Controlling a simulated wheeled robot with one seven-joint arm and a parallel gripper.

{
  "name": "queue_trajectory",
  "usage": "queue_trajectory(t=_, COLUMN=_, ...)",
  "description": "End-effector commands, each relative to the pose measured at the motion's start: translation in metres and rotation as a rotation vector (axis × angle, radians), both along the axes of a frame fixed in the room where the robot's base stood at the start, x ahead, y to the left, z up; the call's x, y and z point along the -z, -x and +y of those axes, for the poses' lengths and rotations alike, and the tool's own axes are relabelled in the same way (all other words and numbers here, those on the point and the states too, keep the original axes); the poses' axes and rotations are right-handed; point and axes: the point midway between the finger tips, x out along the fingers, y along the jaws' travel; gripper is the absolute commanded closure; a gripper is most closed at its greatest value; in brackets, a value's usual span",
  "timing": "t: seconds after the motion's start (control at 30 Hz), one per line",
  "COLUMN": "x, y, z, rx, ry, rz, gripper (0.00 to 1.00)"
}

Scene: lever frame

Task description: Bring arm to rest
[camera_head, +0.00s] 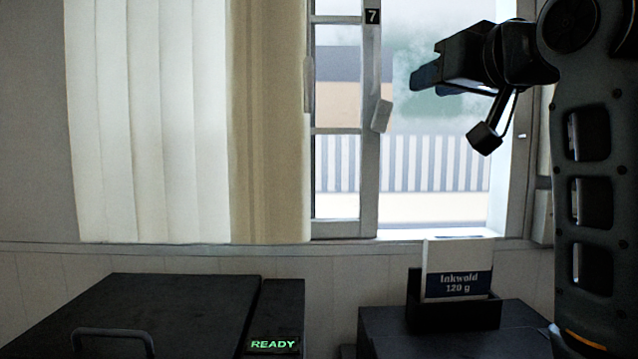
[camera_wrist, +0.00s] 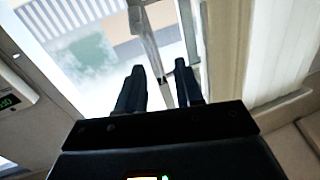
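My arm stands at the right in the head view, with my gripper (camera_head: 424,80) raised and pointing left in front of the window. In the wrist view my gripper (camera_wrist: 160,78) has its two dark fingers apart, with a clear gap between them. I see nothing held between the fingers. Window glass and frame show beyond them.
The window (camera_head: 344,180) has a cream curtain (camera_head: 268,120) and pale blinds (camera_head: 145,120) at its left. Below are a dark box with a handle (camera_head: 150,310), a green READY display (camera_head: 274,344), and a dark holder (camera_head: 455,315) with an Inkwold card (camera_head: 458,262).

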Motion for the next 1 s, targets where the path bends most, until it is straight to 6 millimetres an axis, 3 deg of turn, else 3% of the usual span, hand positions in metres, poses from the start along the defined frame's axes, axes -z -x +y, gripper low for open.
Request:
queue_trajectory(t=0.03, x=0.023, y=-0.004, z=-0.001, rx=0.000, ry=-0.010, rz=0.013, gripper=0.64)
queue_trajectory(t=0.23, x=0.098, y=-0.010, z=-0.004, rx=0.012, ry=-0.048, rz=0.031, gripper=0.64)
queue_trajectory(t=0.47, x=0.183, y=-0.002, z=-0.008, rx=0.033, ry=-0.082, rz=0.054, gripper=0.64)
queue_trajectory(t=0.77, x=0.285, y=0.031, z=-0.014, rx=0.073, ry=-0.109, rz=0.082, gripper=0.64)
queue_trajectory(t=1.0, x=0.358, y=0.073, z=-0.019, rx=0.110, ry=-0.114, rz=0.105, gripper=0.64)
